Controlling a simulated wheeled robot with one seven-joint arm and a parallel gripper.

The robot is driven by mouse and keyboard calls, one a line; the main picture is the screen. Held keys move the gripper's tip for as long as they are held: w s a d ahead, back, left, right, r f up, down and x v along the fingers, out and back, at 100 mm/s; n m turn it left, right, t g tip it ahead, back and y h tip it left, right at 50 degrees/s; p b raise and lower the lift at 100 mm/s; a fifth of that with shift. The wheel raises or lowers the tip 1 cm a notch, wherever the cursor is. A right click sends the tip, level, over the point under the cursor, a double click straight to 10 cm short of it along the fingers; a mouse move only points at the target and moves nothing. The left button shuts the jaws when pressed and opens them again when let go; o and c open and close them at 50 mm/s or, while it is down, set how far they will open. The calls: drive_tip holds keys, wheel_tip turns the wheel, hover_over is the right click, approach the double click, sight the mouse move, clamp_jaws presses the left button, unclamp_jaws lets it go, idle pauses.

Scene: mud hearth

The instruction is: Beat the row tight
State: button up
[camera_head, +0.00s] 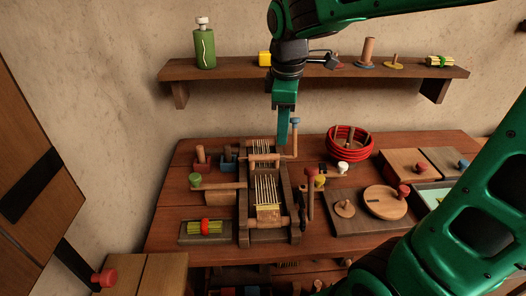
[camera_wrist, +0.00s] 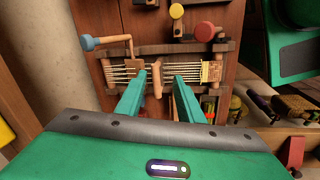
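A small wooden loom (camera_head: 243,215) stands in the middle of the table, strung with pale warp threads (camera_head: 264,188). A yellowish woven strip (camera_head: 268,213) lies at its near end; it shows at the right in the wrist view (camera_wrist: 213,71). A wooden crossbar (camera_head: 263,158), probably the beater, spans the threads towards the far end. My gripper (camera_head: 283,137) points down over the loom's far end. In the wrist view its two green fingers (camera_wrist: 160,74) are apart, and the crossbar (camera_wrist: 157,80) shows between them. I see no grip; the height gap is unclear.
A blue-knobbed crank (camera_head: 295,122) rises at the loom's far right, close to my gripper. A red-knobbed lever (camera_head: 311,190) stands at its right side. A red coil basket (camera_head: 349,143) sits further right. A wall shelf (camera_head: 225,69) runs behind my arm.

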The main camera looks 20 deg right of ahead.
sight(264, 155)
drive_tip(key=w+a+n, duration=0.2)
drive_tip(key=a+n, duration=0.1)
drive_tip(key=a, duration=0.1)
drive_tip(key=f, duration=0.3)
drive_tip(key=w+f, duration=0.1)
drive_tip(key=f, duration=0.2)
drive_tip(key=w+f, duration=0.1)
drive_tip(key=f, duration=0.3)
drive_tip(key=shift+w+d, duration=0.1)
drive_tip(key=shift+d, duration=0.25)
drive_tip(key=shift+r, duration=0.1)
clamp_jaws()
